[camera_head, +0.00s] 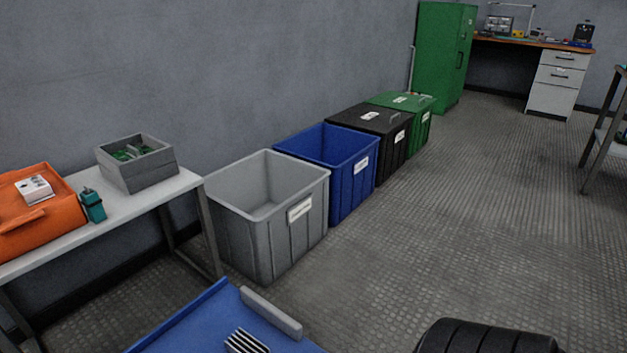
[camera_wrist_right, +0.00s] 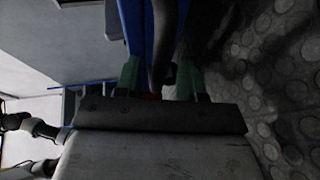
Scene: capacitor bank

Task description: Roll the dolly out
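The blue dolly (camera_head: 190,325) shows only in part at the bottom of the head view, with a raised edge and a grey rounded bar (camera_head: 270,312). In the right wrist view, blue dolly-coloured bars (camera_wrist_right: 135,25) run beside a dark curved bar (camera_wrist_right: 164,40). My right gripper (camera_wrist_right: 157,80) has its two greenish fingers apart, with the dark bar between them and a gap on the left side. The view is dark, and I cannot tell whether a finger touches the bar. My left gripper is not in view.
A table (camera_head: 140,205) on the left holds an orange bag (camera_head: 40,225) and a grey box (camera_head: 137,165). Grey (camera_head: 265,220), blue (camera_head: 340,165), black (camera_head: 372,130) and green (camera_head: 415,105) bins line the wall.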

